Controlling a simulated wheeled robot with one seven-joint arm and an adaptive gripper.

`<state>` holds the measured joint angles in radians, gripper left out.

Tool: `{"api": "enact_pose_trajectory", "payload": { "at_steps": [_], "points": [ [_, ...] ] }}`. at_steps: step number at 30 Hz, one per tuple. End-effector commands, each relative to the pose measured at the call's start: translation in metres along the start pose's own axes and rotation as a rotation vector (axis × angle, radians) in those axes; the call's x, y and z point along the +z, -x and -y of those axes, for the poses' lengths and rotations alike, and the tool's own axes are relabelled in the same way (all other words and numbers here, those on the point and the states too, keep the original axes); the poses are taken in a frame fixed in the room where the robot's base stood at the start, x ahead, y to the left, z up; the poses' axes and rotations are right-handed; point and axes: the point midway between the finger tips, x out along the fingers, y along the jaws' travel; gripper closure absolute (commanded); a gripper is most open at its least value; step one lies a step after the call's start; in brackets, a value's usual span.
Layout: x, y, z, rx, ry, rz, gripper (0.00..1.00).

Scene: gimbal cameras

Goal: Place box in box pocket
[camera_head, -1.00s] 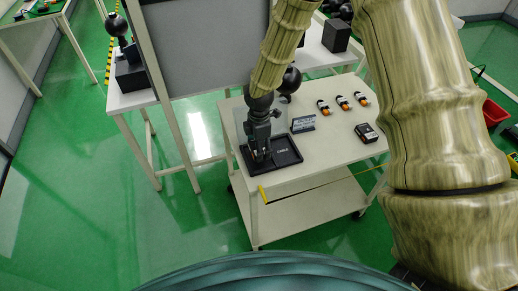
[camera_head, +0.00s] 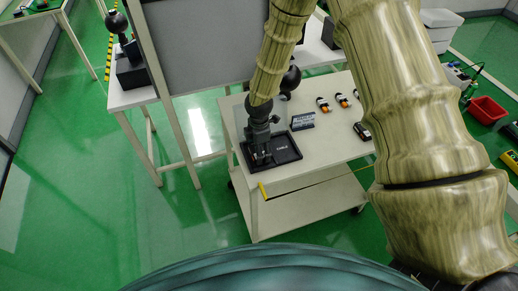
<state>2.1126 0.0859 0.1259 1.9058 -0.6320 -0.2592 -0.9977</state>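A black tray (camera_head: 287,151) with raised rims lies at the near left corner of the white table; its right part looks empty and bears small pale lettering. My gripper (camera_head: 262,158) points down over the tray's left part, low and close to it. The gripper hides most of that left part, so I cannot tell what lies in the pocket there. A small pale and reddish patch shows between the dark fingers, too small to tell whether it is a held box. A small dark box-like item (camera_head: 362,131) lies at the table's right, partly behind my arm.
A dark sign with pale lettering (camera_head: 303,121) stands behind the tray. Small orange, white and black items (camera_head: 323,104) lie further back. The table's middle is bare.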

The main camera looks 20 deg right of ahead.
Motion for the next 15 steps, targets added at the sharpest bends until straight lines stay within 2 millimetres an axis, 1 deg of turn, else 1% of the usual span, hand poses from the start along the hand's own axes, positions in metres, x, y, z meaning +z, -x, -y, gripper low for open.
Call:
{"api": "enact_pose_trajectory", "payload": {
  "at_steps": [1, 3, 15],
  "points": [
    [0.0000, 0.0005, -0.0002, 0.000, 0.000, 0.000, 0.14],
    [0.0000, 0.0005, -0.0001, 0.000, 0.000, 0.000, 0.03],
    [0.0001, 0.0027, -0.0002, 0.001, 0.000, 0.000, 0.03]
  ]
}}
